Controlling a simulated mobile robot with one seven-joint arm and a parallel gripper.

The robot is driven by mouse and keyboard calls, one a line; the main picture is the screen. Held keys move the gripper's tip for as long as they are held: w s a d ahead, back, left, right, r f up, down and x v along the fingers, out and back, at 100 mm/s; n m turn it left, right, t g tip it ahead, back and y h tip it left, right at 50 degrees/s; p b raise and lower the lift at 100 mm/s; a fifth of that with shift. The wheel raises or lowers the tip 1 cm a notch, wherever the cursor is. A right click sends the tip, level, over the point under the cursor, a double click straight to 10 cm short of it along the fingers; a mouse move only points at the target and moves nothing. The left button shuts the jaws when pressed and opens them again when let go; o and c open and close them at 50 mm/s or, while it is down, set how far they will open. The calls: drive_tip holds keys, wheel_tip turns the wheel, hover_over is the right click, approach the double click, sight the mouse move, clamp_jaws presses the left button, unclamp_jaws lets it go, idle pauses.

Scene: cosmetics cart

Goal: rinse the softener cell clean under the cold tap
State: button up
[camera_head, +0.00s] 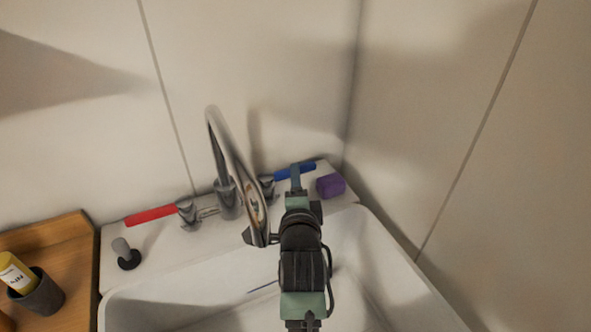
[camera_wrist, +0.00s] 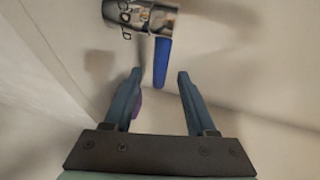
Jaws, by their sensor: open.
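The cold tap's blue lever (camera_head: 282,174) points right from its chrome base at the back of the sink. My gripper (camera_head: 296,175) is open at this lever. In the wrist view the blue lever (camera_wrist: 162,62) reaches toward the gap between the two fingertips (camera_wrist: 159,74), and the jaws hold nothing. I cannot tell whether the fingers touch it. The chrome spout (camera_head: 222,150) arches forward, and its mouth is close to my arm. No object shows clearly as the softener cell.
A purple block (camera_head: 331,186) sits on the sink ledge just right of my gripper. A red lever (camera_head: 150,215) and a grey-and-black plug-like piece (camera_head: 126,255) are at left. A dark cup (camera_head: 42,296) with a yellow bottle (camera_head: 14,270) stands on the wooden counter (camera_head: 60,238). Walls rise behind and right.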

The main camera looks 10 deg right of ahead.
drive_tip(key=shift+x, duration=2.9)
clamp_jaws()
